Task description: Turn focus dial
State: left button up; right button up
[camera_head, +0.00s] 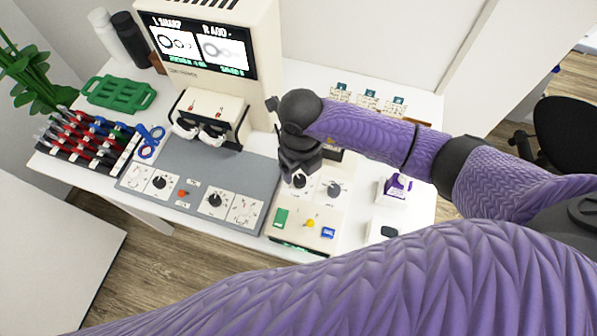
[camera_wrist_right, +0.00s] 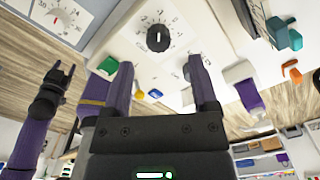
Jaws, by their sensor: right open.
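A cream control box (camera_head: 292,240) carries a black dial (camera_head: 299,181) and a greyer dial (camera_head: 334,188). I cannot read which is the focus dial. My right gripper (camera_head: 299,165) is over the black dial, pointing down. In the right wrist view the black dial (camera_wrist_right: 158,37) has a white pointer and a ring of marks. It lies ahead between the open fingers of my right gripper (camera_wrist_right: 162,72), apart from them. The machine's screen (camera_head: 200,45) shows ring pictures, the left one bolder. My left gripper (camera_wrist_right: 58,75) shows at the left of the wrist view, open and empty.
Green (camera_head: 281,217), yellow (camera_head: 310,223) and blue (camera_head: 327,232) buttons sit on the box's front. A grey panel (camera_head: 190,165) with more dials lies to the left. A purple-topped white box (camera_head: 395,191) stands right. A pen rack (camera_head: 85,150) and green tray (camera_head: 118,93) are far left.

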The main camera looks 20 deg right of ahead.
aim_at(300, 179)
notch_tip(300, 179, down, 5)
jog(key=shift+r+b, duration=0.1)
jog(key=shift+b, duration=0.4)
jog(key=shift+a, duration=0.1)
grip_shut()
